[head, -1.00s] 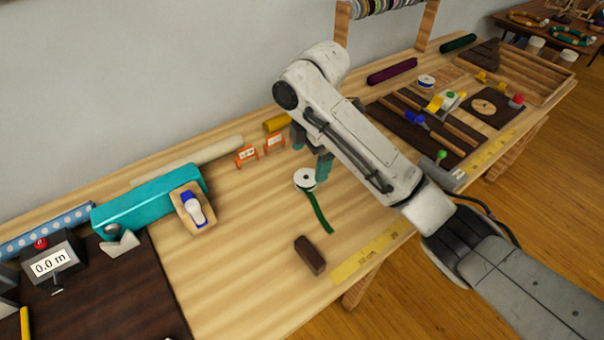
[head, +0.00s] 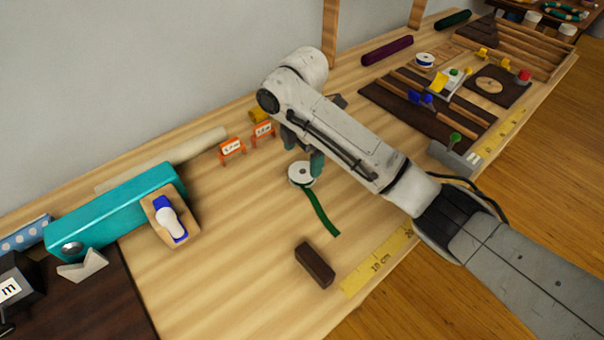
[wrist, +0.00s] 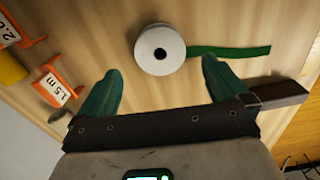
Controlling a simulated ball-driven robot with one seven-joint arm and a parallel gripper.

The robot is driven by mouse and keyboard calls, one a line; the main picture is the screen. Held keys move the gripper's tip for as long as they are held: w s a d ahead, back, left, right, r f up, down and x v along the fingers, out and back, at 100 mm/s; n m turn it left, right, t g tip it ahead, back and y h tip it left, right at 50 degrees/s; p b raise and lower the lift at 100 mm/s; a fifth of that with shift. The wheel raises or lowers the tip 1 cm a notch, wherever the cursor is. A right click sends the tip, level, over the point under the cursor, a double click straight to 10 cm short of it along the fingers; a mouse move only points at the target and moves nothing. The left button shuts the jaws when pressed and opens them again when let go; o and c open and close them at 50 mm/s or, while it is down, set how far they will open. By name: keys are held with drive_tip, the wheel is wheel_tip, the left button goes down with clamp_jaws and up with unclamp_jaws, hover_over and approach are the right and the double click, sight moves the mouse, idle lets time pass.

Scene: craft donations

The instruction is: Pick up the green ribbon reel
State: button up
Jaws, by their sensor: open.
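The green ribbon reel (head: 301,173) has a white round flange with a dark centre hole and lies flat on the wooden table. Its green ribbon tail (head: 322,212) runs out towards the front edge. In the wrist view the reel (wrist: 160,49) is just beyond the fingertips, between their lines, and the tail (wrist: 229,51) stretches right. My gripper (wrist: 158,78) is open and empty, its two green fingers apart on either side. In the head view my gripper (head: 302,153) hangs at the reel, and my arm hides part of it.
A dark brown block (head: 314,264) lies in front of the reel; its end shows right of my fingers. Orange stands with length cards (head: 232,151) are behind left, with a yellow roll (head: 260,115) beyond. A teal box (head: 110,215) is left.

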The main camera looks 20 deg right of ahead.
sight(304, 168)
drive_tip(key=shift+w+d+f, duration=0.1)
drive_tip(key=shift+d+f, duration=0.1)
drive_tip(key=shift+f, duration=1.3)
drive_tip(key=shift+d+f, duration=0.15)
drive_tip(key=shift+f, duration=1.3)
drive_tip(key=shift+c, duration=0.3)
drive_tip(key=c, duration=1)
drive_tip(key=shift+r, duration=0.1)
drive_tip(key=shift+r, duration=0.5)
drive_tip(key=s+r+p, duration=0.2)
drive_tip(key=s+r, duration=0.2)
drive_tip(key=s+r+p, duration=0.1)
drive_tip(key=s+r, duration=0.3)
drive_tip(key=s, duration=0.1)
drive_tip(key=s+r+p, duration=0.2)
drive_tip(key=s+r, duration=0.2)
drive_tip(key=s, duration=0.1)
drive_tip(key=shift+d+p, duration=0.35)
